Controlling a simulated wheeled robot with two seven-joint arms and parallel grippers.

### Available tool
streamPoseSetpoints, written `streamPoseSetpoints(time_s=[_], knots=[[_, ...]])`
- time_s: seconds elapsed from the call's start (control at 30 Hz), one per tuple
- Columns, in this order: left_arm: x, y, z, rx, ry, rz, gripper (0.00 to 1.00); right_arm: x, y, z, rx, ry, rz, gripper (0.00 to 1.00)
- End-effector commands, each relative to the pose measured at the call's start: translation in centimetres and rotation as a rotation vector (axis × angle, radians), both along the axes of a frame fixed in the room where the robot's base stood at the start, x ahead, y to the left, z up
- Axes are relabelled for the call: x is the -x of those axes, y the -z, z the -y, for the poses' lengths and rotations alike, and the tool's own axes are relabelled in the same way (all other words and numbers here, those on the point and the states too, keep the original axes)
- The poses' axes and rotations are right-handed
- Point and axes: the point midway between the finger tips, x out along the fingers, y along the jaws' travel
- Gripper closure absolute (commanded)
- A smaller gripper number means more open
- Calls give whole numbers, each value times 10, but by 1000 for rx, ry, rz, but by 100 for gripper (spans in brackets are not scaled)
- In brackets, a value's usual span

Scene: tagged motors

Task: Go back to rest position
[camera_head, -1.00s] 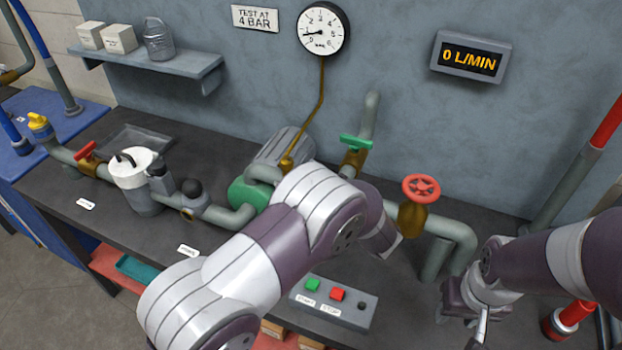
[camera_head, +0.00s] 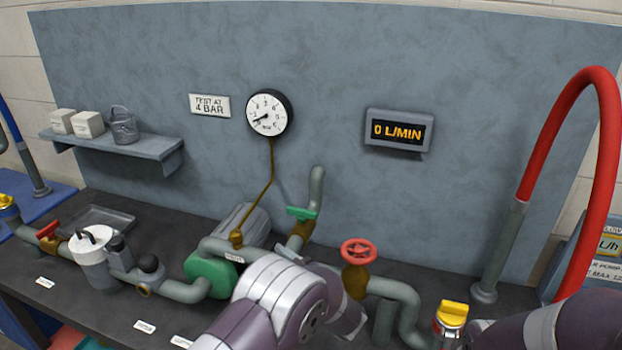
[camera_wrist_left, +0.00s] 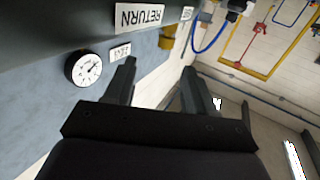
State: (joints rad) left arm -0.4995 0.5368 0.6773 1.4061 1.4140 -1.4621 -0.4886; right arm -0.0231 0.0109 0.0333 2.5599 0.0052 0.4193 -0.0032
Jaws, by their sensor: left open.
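My left arm rises from the bottom middle of the head view, in front of the bench pipes. Its gripper cannot be made out there. In the left wrist view my left gripper (camera_wrist_left: 160,88) is open, with two dark fingers apart and nothing between them. Part of my right arm shows at the bottom right of the head view, and its gripper is out of the picture.
The bench holds a green pump (camera_head: 212,277), a red handwheel (camera_head: 358,251) and a white-lidded strainer (camera_head: 95,260). A red hose (camera_head: 608,130) arches at the right. A gauge (camera_head: 269,113) and a flow display (camera_head: 397,131) hang on the back panel.

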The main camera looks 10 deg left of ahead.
Motion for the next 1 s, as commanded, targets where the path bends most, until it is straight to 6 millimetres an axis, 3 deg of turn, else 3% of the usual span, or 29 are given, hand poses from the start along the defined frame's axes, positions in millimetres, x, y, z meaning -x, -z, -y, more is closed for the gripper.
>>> streamPoseSetpoints(time_s=[0.13,0.2,0.27,0.37,0.4,0.5,0.6,0.73,1.0], knots=[[-34,-17,-1,158,268,-68,45,0,0,0,0,0,0,57],[-35,-21,5,281,483,-195,45,0,0,0,0,0,0,57],[-9,-17,10,380,648,-370,45,0,0,0,0,0,0,57],[80,4,2,495,794,-734,45,0,0,0,0,0,0,57],[115,11,-5,519,808,-859,45,0,0,0,0,0,0,57],[186,22,-24,551,791,-1096,45,0,0,0,0,0,0,57],[231,26,-39,562,756,-1242,45,0,0,0,0,0,0,57],[252,40,-32,598,755,-1351,45,0,0,0,0,0,0,57],[252,41,-31,599,756,-1357,45,0,0,0,0,0,0,57]])
